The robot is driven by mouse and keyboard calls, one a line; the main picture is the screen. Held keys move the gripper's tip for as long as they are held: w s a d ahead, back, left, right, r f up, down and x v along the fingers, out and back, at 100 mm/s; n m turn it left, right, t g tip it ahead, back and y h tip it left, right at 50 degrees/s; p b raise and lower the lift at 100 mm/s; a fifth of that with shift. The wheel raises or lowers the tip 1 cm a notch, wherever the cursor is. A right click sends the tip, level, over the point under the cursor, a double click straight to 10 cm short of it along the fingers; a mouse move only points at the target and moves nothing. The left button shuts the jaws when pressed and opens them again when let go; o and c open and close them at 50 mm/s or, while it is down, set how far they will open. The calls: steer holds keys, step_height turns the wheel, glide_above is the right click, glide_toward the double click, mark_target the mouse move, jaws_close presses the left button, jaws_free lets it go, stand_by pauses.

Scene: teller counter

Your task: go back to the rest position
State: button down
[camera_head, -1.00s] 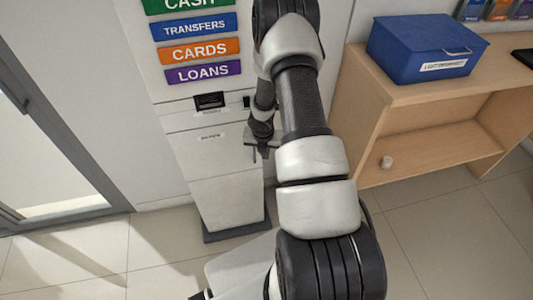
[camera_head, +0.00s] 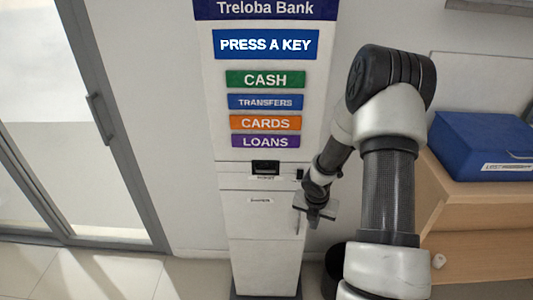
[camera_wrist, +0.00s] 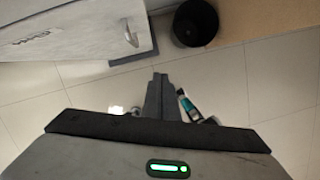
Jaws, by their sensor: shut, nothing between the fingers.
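My gripper (camera_head: 314,222) hangs beside the right edge of the kiosk (camera_head: 265,220) in the head view, pointing down. Its fingers are together with nothing between them, as the wrist view (camera_wrist: 158,80) also shows. My arm reaches down to it from the right. The kiosk has a lit "PRESS A KEY" panel (camera_head: 266,44) above coloured Cash, Transfers, Cards and Loans labels. In the wrist view, the grey kiosk body (camera_wrist: 75,32) lies at the upper left of the fingers. I cannot tell the exact gap between gripper and kiosk.
A black bin (camera_wrist: 195,22) stands near the kiosk. A glass door (camera_head: 100,110) is left.

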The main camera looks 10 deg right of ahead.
steer(key=s+a+r+m+t+h, duration=0.1)
steer(key=s+r+m, duration=0.1)
steer(key=r+m, duration=0.75)
steer(key=s+a+r+m+h, duration=0.15)
steer(key=r+m, duration=0.25)
steer(key=r, duration=1.1)
steer(key=s+a+r+m+t+y, duration=0.1)
steer(key=s+a+r+m+y, duration=0.1)
steer(key=s+a+r+m, duration=0.4)
steer(key=s+a+r+m+t+y, duration=0.1)
steer(key=s+a+r+m+y, duration=0.1)
steer(key=s+a+r+m, duration=0.4)
steer(key=s+r+m, duration=0.1)
steer(key=s+m, duration=0.2)
steer(key=s, duration=0.3)
steer(key=shift+s+a, duration=0.15)
steer(key=shift+s, duration=0.1)
